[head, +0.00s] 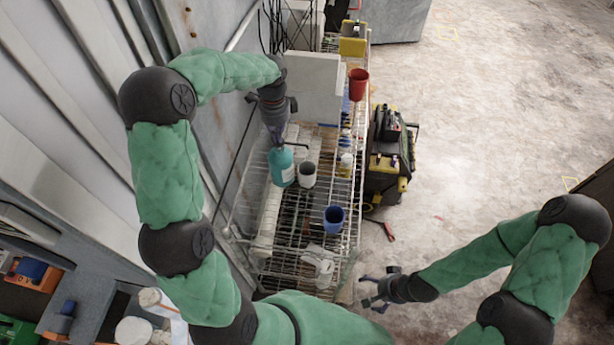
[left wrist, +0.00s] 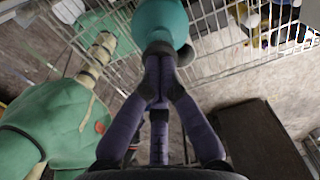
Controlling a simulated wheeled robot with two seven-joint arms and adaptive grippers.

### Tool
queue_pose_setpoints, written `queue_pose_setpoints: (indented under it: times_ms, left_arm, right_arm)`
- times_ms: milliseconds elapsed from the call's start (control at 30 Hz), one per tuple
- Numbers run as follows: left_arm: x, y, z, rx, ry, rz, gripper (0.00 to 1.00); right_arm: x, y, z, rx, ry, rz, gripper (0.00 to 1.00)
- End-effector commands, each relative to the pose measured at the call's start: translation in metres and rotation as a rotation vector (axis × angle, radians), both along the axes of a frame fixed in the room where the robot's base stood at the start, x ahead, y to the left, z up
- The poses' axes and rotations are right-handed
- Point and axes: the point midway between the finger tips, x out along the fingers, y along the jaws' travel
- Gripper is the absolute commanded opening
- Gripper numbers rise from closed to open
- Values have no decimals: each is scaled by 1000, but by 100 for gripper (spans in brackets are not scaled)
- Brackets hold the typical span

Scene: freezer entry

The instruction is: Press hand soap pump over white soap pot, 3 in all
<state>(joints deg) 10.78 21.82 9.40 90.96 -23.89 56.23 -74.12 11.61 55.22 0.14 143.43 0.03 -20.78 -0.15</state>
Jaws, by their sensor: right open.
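The teal hand soap bottle (head: 282,168) stands upright on the wire shelf, with a thin dark spout pointing right from its top. The white soap pot (head: 307,176) stands just right of it, below the spout's side. My left gripper (head: 277,138) is directly above the bottle, pointing down at the pump. In the left wrist view its fingers (left wrist: 158,82) are together at the top of the teal bottle (left wrist: 160,22). The pump head is hidden by the fingers, so contact is unclear. My right gripper (head: 378,290) is open and empty, low at the right of the shelf.
The wire shelf (head: 345,215) also holds a blue cup (head: 333,219) in front and a red cup (head: 358,83) farther back. A black and yellow toolbox (head: 388,155) stands on the floor to the right. A metal wall lies close on the left.

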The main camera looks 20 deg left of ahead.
Motion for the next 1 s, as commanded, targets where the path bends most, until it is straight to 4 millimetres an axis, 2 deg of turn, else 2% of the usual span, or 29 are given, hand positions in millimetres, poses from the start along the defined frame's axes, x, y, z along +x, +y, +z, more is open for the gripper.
queue_pose_setpoints:
  times_ms: [300, 567, 1000]
  left_arm:
    - [-1, 0, -12, -1, 3, 0, 0]
    - [-1, -1, -11, -1, 5, -1, 0]
    - [-1, -1, 10, 0, 5, -2, 0]
  right_arm:
    - [0, 0, -6, 0, 0, 0, 93]
    - [0, 0, -4, 0, 0, 0, 93]
    - [0, 0, 12, 0, 0, 0, 93]
